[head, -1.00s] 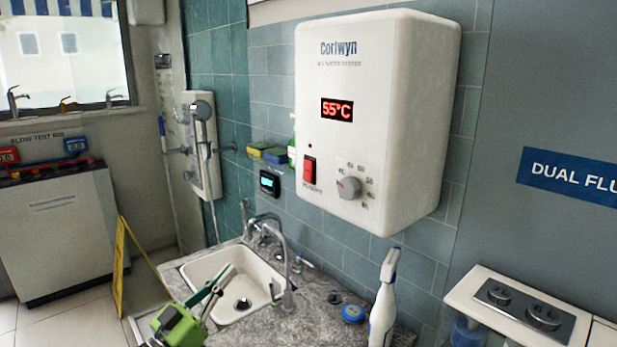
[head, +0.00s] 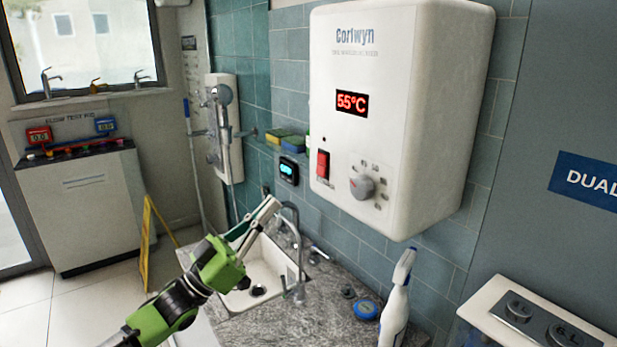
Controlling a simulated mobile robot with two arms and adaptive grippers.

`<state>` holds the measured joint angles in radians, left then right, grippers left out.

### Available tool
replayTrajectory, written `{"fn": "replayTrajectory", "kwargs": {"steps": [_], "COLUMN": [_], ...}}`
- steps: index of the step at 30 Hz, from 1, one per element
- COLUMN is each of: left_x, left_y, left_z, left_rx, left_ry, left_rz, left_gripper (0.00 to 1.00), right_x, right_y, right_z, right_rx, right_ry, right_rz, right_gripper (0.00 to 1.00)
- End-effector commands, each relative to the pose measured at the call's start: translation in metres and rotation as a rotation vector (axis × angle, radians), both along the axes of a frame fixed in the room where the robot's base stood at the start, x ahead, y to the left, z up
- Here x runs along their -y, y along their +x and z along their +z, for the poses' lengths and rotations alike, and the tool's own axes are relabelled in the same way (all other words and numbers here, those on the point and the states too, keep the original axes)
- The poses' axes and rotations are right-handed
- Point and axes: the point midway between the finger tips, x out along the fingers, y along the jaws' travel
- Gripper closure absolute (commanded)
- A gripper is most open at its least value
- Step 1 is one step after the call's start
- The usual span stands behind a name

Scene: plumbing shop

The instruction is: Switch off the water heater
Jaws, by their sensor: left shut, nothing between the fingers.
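The white water heater (head: 415,110) hangs on the tiled wall at the upper right. Its red display (head: 352,103) reads 55°C. Below the display are a red rocker switch (head: 322,164) and, to its right, a grey round dial (head: 362,186). Which way the rocker is tipped is too small to tell. My left gripper (head: 262,218) is shut and empty, over the sink, below and left of the heater and apart from it. My right gripper is not in view.
The sink (head: 236,298) with its curved tap (head: 296,240) lies under my left gripper. A white spray bottle (head: 397,305) and a blue round item (head: 366,309) stand on the counter. A yellow floor sign (head: 147,240) leans at left.

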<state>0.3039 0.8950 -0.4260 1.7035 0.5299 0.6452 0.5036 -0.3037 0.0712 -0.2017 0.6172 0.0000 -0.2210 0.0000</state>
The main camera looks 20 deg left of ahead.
Motion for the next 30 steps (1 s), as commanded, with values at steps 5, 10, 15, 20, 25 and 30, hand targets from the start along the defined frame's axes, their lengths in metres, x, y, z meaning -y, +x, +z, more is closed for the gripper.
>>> {"fn": "replayTrajectory", "kwargs": {"steps": [5,10,15,20,25,30], "left_x": [0.020,0.038,0.052,0.058,0.061,0.060], "left_y": [0.026,0.048,0.067,0.075,0.077,0.077], "left_z": [0.031,0.051,0.041,0.038,0.036,0.036], "left_rx": [0.004,0.003,-0.001,-0.001,0.000,0.000], "left_ry": [-0.003,-0.001,-0.002,0.000,0.001,0.001], "left_rz": [-0.001,-0.001,0.000,0.001,-0.001,-0.001], "left_gripper": [1.00,1.00,1.00,1.00,1.00,1.00], "right_x": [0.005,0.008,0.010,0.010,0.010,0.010], "right_y": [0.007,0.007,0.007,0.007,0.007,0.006], "right_z": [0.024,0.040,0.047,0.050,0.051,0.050], "right_rx": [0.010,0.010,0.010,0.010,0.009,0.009], "right_ry": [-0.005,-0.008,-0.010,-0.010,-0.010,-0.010], "right_rz": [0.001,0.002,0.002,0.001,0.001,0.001], "right_gripper": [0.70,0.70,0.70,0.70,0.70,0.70]}}
